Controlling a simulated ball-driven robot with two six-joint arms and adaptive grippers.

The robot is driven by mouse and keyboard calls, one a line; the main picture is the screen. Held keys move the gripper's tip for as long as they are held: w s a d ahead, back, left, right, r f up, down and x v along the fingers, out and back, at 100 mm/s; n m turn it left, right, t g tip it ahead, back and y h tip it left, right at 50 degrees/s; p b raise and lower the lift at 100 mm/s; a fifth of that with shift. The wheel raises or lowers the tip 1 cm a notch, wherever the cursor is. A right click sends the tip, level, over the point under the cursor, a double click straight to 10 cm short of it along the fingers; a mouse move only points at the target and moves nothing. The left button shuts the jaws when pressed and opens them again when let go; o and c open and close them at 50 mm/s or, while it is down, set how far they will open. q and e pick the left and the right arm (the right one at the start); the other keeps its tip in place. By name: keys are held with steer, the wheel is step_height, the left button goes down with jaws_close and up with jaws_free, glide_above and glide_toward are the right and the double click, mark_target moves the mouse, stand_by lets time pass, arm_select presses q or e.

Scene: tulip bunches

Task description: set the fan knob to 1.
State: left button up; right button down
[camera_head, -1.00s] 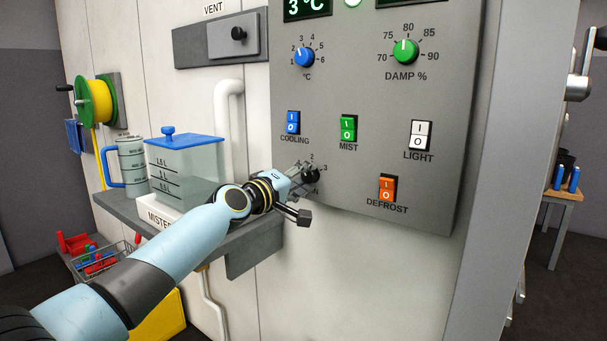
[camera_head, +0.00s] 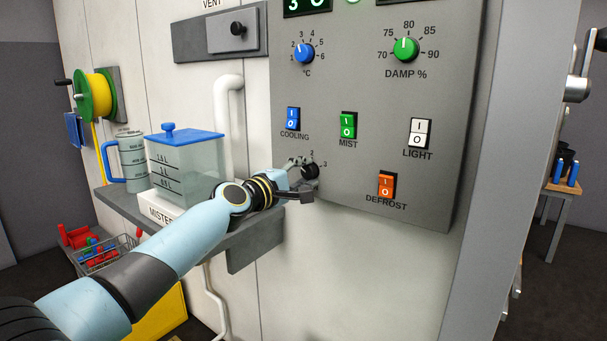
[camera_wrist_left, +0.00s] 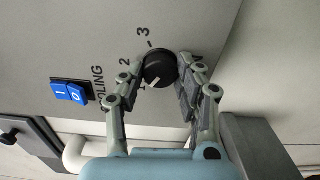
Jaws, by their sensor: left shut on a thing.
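The fan knob (camera_head: 311,171) is a small black dial low on the left of the grey control panel, with 2 and 3 readable beside it in the head view. In the left wrist view the black knob (camera_wrist_left: 159,68) shows a white pointer line on its face, directed toward the lower left, near the mark 1. Marks 2 and 3 are farther up. My left gripper (camera_head: 300,172) is shut on the knob, one finger on each side of it; the fingers (camera_wrist_left: 160,67) show in the left wrist view too. Fingers hide part of the scale. My right gripper is out of view.
Above the knob are the blue cooling switch (camera_head: 292,119) and green mist switch (camera_head: 348,125); the orange defrost switch (camera_head: 387,185) is to the right. A shelf (camera_head: 255,232) with a clear blue-lidded tank (camera_head: 186,165) lies close left of my wrist.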

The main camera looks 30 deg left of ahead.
arm_select(q)
steer(key=shift+f, duration=0.15)
steer(key=o, duration=1.1)
steer(key=shift+o, duration=0.2)
steer(key=s+a, duration=0.1)
steer(key=s, duration=1.1)
steer(key=shift+a, duration=0.35)
